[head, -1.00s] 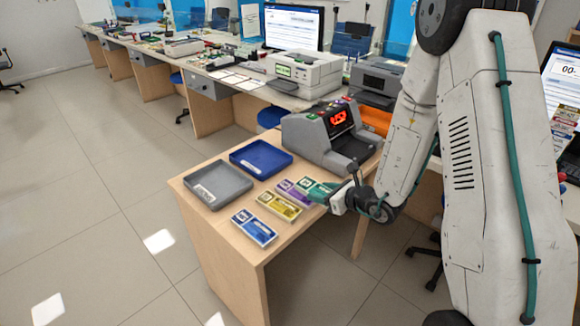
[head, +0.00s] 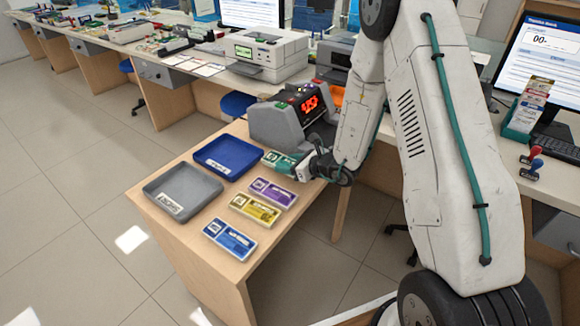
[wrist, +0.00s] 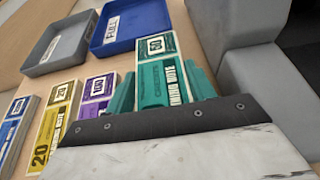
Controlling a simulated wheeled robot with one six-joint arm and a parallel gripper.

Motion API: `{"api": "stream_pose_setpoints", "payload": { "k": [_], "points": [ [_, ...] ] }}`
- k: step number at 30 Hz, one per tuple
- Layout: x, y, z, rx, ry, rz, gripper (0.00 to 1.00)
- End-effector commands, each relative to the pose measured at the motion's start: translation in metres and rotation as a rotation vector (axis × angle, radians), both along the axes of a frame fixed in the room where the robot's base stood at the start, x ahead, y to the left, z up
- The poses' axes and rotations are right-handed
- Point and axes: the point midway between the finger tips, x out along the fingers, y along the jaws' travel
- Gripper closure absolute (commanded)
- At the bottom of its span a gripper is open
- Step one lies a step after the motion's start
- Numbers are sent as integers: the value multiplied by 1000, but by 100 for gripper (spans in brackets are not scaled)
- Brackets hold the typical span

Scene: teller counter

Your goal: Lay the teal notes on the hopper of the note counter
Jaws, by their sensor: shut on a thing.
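The teal notes (wrist: 157,47) are a banded stack marked 50, held between the teal fingers of my gripper (wrist: 163,85), which is shut on them. In the head view my gripper (head: 288,164) is at the right edge of the small table, in front of the note counter, with the teal notes (head: 270,156) poking out to its left. The note counter (head: 265,124) is grey with a red lit display; in the wrist view its grey side (wrist: 225,80) stands close to the right of the notes. My arm hides its right part, and I cannot make out the hopper clearly.
Purple notes (head: 272,193), yellow notes (head: 255,209) and blue notes (head: 229,239) lie in a row on the table. A blue tray (head: 228,172) and a grey tray (head: 160,187) stand left of my gripper.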

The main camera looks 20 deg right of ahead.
Motion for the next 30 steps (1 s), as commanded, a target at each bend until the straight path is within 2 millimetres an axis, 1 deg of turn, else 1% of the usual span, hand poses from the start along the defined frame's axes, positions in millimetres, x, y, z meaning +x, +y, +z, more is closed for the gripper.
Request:
{"api": "stream_pose_setpoints", "payload": {
  "k": [1,4,15,16,18,25,28,30],
  "points": [
    [-1,3,-9,1,4,3,70],
    [0,5,-22,1,3,6,70],
    [0,4,-27,0,0,4,70],
    [0,4,-27,0,1,4,40],
    [0,3,-27,0,0,3,24],
    [0,3,-26,1,0,2,24],
    [0,3,-23,0,0,2,24],
    [-5,-1,-21,0,0,1,24]
  ]
}}
